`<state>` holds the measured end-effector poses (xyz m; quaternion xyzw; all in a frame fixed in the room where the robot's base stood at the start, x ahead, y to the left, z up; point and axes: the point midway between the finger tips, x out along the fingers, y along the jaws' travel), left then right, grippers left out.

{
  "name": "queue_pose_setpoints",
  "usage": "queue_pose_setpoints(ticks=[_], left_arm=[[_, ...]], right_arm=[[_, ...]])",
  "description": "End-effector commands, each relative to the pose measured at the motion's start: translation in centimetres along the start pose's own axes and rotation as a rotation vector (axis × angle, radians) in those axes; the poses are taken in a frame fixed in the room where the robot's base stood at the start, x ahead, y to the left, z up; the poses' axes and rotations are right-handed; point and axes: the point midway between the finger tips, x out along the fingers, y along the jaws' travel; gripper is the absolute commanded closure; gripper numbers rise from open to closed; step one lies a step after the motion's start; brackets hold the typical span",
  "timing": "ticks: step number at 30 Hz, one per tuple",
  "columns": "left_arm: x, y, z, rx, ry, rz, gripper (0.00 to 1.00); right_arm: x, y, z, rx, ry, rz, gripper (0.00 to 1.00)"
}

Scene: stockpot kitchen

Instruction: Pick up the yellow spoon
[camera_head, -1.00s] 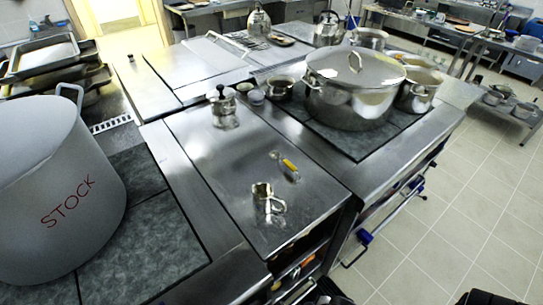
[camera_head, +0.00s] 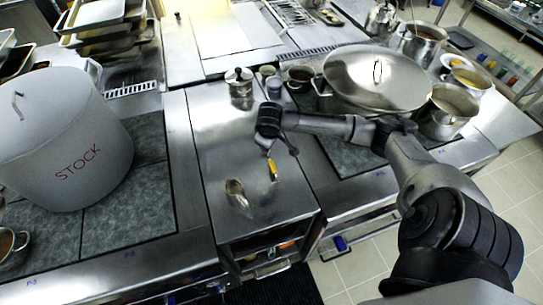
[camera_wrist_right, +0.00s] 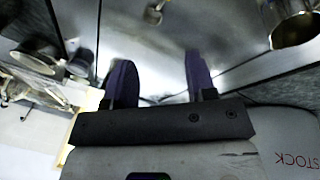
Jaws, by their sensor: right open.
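The yellow spoon (camera_head: 272,169) lies on the steel worktop, its yellow handle showing in the head view. A small blurred object at that view's top edge may be the spoon; I cannot tell. My left gripper is out of view.
The grey STOCK pot (camera_head: 68,140) stands at left. A moka pot (camera_head: 239,84) is at the worktop's back. A large lidded pot (camera_head: 376,80) stands at right, close to my right arm. The worktop around the spoon is mostly clear.

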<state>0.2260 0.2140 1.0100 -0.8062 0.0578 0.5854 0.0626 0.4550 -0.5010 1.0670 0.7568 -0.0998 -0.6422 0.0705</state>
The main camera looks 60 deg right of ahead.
Motion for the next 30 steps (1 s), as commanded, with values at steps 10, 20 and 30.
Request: queue_pose_setpoints(ticks=[10, 20, 30], left_arm=[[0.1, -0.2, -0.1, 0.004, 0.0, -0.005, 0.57], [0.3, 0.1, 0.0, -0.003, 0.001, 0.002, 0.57], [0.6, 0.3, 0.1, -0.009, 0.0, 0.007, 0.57]], right_arm=[[2.5, 0.9, 2.3, 0.62, -0.231, -0.163, 0.49], [6.5, -0.4, 3.1, 0.698, -0.247, -0.168, 0.49], [10.4, -1.3, 3.7, 0.695, -0.243, -0.167, 0.49]])
